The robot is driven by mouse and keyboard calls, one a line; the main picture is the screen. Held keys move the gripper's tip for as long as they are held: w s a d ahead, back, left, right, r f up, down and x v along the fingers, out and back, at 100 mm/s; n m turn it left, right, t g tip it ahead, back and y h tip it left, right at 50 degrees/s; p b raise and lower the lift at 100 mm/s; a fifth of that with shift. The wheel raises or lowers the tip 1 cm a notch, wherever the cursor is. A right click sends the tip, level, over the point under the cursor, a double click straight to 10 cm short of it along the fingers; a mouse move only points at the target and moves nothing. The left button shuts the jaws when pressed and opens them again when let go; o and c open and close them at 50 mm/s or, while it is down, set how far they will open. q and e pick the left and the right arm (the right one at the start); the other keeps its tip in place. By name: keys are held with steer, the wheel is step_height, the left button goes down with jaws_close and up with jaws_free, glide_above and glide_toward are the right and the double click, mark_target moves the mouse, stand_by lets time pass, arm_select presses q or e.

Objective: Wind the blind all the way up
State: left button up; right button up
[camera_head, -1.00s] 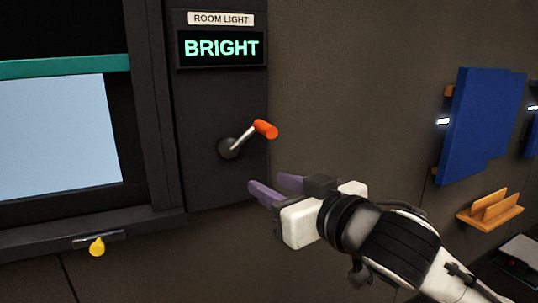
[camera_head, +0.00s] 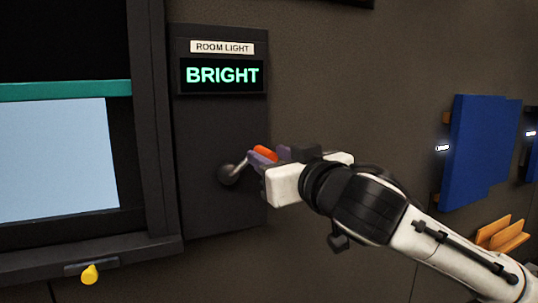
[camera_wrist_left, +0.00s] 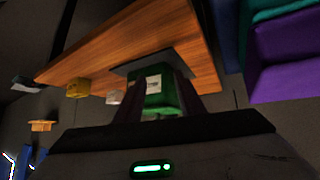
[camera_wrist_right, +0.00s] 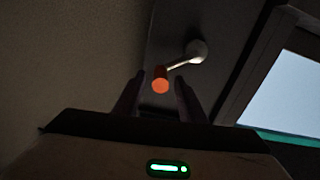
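My right gripper (camera_head: 262,157) is at the knob. In the right wrist view its open fingers (camera_wrist_right: 157,95) stand on either side of the knob (camera_wrist_right: 160,80), with gaps showing. The blind shows as a dark area with a teal bottom rail (camera_head: 65,90) partway across the window; the light blue pane (camera_head: 55,160) shows below it. My left gripper (camera_wrist_left: 160,95) is open in the left wrist view, with a green labelled object (camera_wrist_left: 158,88) seen between its fingers.
The display (camera_head: 222,76) under the ROOM LIGHT label reads BRIGHT. A yellow knob (camera_head: 90,274) sits below the window. Blue panels (camera_head: 480,150) and a wooden holder (camera_head: 503,235) are on the right wall. The left wrist view shows a wooden board (camera_wrist_left: 135,45).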

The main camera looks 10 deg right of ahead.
steer(key=shift+w+a, duration=0.15)
steer(key=shift+w, duration=0.45)
jaws_close()
